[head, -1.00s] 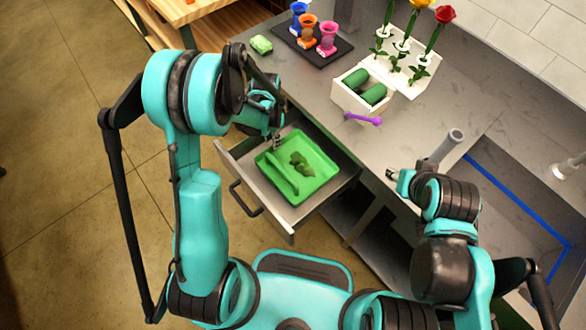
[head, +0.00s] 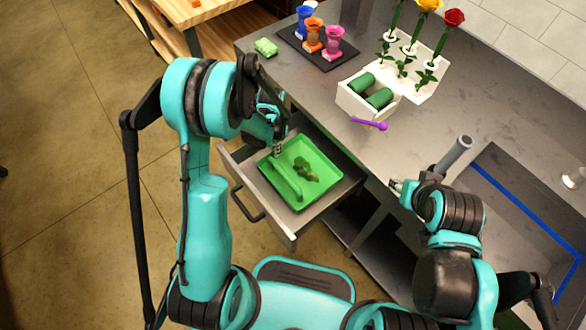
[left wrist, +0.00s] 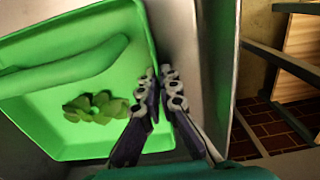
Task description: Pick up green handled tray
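My left gripper (head: 278,150) is at the tray's far left corner. In the left wrist view the tray (left wrist: 60,130), handle (left wrist: 70,65) and leafy pieces (left wrist: 97,107) show on the left. The left fingertips (left wrist: 161,75) are close together at the tray's rim; whether the rim is between them is hidden. My right gripper (head: 397,187) is over the counter, apart from the tray; its fingers are too small to judge.
On the counter (head: 428,128) are a white box (head: 356,103) with green rolls, a purple stick (head: 369,124), flowers in a white stand (head: 431,90), a dark mat (head: 291,41) with cups, and a green block (head: 266,47). A blue-edged sink (head: 530,222) is at right.

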